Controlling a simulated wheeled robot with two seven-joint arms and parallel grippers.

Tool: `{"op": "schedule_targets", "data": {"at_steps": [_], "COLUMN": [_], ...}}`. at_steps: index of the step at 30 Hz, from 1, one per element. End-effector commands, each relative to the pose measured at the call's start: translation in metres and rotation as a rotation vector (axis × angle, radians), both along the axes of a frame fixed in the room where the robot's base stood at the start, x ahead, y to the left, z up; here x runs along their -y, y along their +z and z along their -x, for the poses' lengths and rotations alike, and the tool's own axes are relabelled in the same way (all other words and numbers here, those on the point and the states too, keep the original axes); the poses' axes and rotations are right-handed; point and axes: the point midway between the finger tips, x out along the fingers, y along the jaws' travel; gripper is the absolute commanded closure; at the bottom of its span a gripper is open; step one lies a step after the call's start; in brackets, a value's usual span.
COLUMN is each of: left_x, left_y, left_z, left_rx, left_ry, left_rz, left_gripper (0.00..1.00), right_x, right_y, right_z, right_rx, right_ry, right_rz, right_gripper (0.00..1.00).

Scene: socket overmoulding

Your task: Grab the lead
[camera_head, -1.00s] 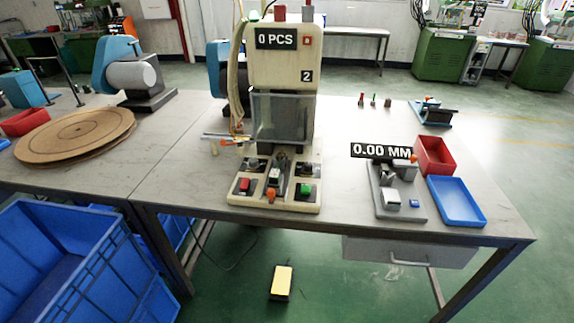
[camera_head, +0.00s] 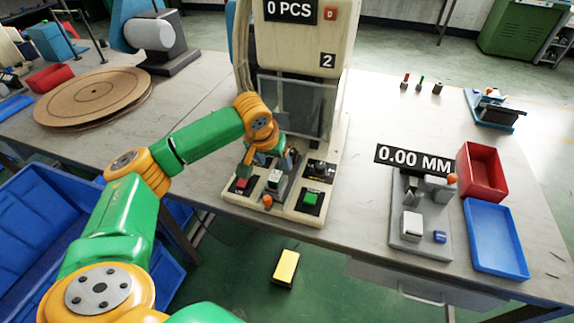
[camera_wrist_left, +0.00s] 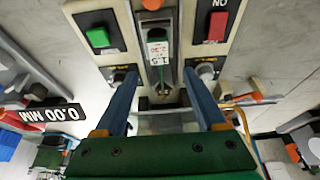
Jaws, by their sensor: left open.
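My left gripper (camera_head: 286,160) is over the front of the cream press, above its control base. A small counter-like unit with a white label (camera_wrist_left: 158,50) lies beyond the fingertips, between the green button (camera_wrist_left: 98,37) and the red button (camera_wrist_left: 217,27). A thin piece with an orange part (camera_wrist_left: 252,97) lies right of the fingers and may be the lead; I cannot be sure. In the head view my arm covers the spot left of the press.
The press (camera_head: 300,40) stands close behind the gripper. A gauge (camera_head: 420,235), a red bin (camera_head: 482,172) and a blue tray (camera_head: 495,238) are on the right. A round cardboard disc (camera_head: 95,98) is on the left. The table between press and gauge is clear.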

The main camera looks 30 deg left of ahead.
Motion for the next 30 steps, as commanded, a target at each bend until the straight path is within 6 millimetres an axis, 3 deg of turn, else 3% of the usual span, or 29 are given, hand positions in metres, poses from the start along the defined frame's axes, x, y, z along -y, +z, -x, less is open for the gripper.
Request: {"op": "schedule_targets", "data": {"at_steps": [9,16,17,24,25,30], "left_x": [-0.002,-0.002,-0.002,-0.002,-0.002,-0.002], "left_y": [-0.053,-0.057,-0.057,-0.056,-0.056,-0.056], "left_z": [-0.019,-0.021,-0.021,-0.021,-0.021,-0.021], "left_rx": [-0.001,0.003,0.003,0.003,0.003,0.003], "left_ry": [-0.001,-0.003,-0.003,-0.003,-0.003,-0.003], "left_rz": [0.000,-0.001,-0.001,-0.001,-0.001,-0.001], "left_gripper": [0.28,0.28,0.30,0.95,1.00,1.00], "right_x": [0.001,0.000,0.000,0.000,0.000,0.000], "right_y": [0.006,0.006,0.006,0.006,0.006,0.006], "right_z": [0.011,0.007,0.006,0.006,0.006,0.006], "right_rx": [-0.022,-0.013,-0.013,-0.012,-0.012,-0.011], "right_ry": [0.000,0.000,0.000,0.000,0.000,0.000], "right_rz": [0.002,0.001,0.001,0.001,0.001,-0.001], "right_gripper": [0.39,0.39,0.39,0.39,0.39,0.39]}}
